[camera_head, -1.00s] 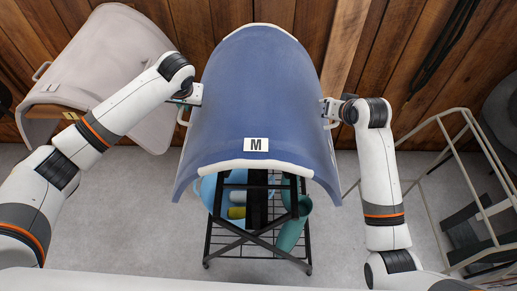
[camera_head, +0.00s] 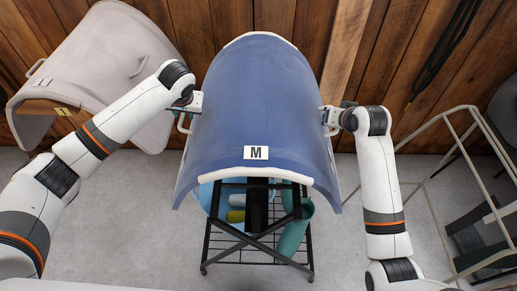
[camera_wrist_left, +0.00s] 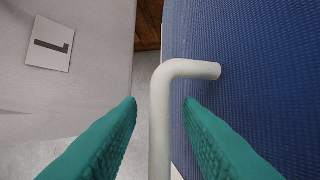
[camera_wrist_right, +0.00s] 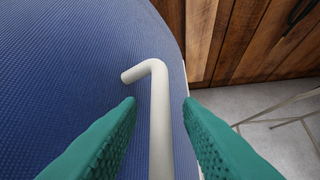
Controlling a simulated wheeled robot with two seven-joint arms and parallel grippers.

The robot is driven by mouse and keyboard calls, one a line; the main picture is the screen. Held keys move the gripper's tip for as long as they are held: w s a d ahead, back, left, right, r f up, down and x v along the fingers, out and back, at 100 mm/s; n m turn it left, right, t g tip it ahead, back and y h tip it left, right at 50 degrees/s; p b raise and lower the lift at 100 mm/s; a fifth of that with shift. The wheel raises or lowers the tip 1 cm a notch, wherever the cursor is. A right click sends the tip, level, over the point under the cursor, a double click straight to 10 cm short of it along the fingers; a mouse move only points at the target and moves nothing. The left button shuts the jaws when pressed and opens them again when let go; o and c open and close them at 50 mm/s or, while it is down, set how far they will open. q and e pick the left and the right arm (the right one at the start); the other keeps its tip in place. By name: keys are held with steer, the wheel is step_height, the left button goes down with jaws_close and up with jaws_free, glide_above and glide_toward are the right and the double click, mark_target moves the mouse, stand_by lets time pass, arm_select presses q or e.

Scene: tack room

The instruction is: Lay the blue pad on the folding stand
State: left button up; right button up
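The blue pad (camera_head: 255,100) is a large arched shell with a pale rim and an "M" label, lying over the black folding stand (camera_head: 256,217). The stand's crossed legs show below its front edge; the contact between them is hidden. My left gripper (camera_head: 190,101) is at the pad's left side. In the left wrist view its green fingers (camera_wrist_left: 160,105) are apart, with the white left handle (camera_wrist_left: 161,125) between them. My right gripper (camera_head: 330,116) is at the right side. In the right wrist view its fingers (camera_wrist_right: 160,105) are apart around the right handle (camera_wrist_right: 161,125), with gaps visible.
A grey pad (camera_head: 105,55) on a wooden support stands at the left, close to my left arm. A pale metal frame (camera_head: 440,190) stands at the right. The stand's lower shelf holds a teal container (camera_head: 293,232). A wooden wall is behind; grey floor is clear in front.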

arm_select(q)
steer(key=v, duration=1.2)
arm_select(e)
steer(key=v, duration=1.2)
arm_select(q)
steer(key=shift+f, duration=0.1)
arm_select(e)
steer(key=shift+a, duration=0.1)
